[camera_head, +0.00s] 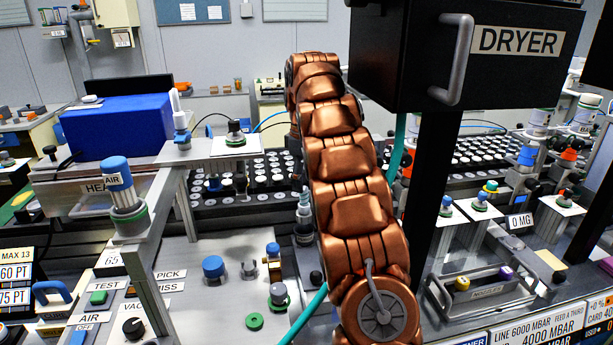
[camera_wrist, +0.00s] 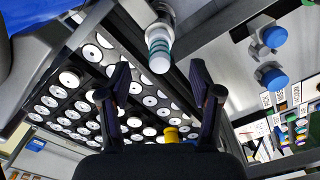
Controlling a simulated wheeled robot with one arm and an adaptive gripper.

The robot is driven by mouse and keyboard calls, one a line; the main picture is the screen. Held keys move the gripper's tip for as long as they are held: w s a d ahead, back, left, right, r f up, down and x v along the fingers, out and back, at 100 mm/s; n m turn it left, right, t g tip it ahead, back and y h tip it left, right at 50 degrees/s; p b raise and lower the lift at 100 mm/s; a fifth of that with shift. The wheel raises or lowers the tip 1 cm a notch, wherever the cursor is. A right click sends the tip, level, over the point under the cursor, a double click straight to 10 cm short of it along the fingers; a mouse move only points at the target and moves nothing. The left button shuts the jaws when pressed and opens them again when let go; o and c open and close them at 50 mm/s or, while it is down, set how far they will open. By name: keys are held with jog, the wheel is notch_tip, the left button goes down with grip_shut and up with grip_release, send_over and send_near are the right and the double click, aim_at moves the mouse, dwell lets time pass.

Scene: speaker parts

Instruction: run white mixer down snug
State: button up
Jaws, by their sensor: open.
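In the wrist view my gripper (camera_wrist: 160,68) is open, with its two dark fingers apart and nothing between them. A white cylinder with teal bands (camera_wrist: 160,50) shows beyond and between the fingertips, apart from both. I cannot tell whether it is the white mixer. In the head view a slim white-topped piece with a blue base (camera_head: 180,118) stands upright on a grey ledge. I cannot tell whether that is the mixer either. My copper arm fills the middle of the head view, and I cannot make out the gripper there.
A black rack with several white discs (camera_wrist: 75,108) lies below the fingers. Blue-capped fittings (camera_wrist: 272,75) stand to the right. A blue box (camera_head: 117,125), a grey frame (camera_head: 150,290) and the black dryer (camera_head: 480,60) flank my arm in the head view.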

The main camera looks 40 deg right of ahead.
aim_at(304, 204)
jog(key=shift+f+p, duration=0.75)
jog(key=shift+f, duration=2.6)
grip_shut()
jog(key=shift+m, duration=0.8)
jog(key=shift+m, duration=0.9)
jog(key=shift+f+m, duration=0.1)
jog(key=shift+m, duration=0.7)
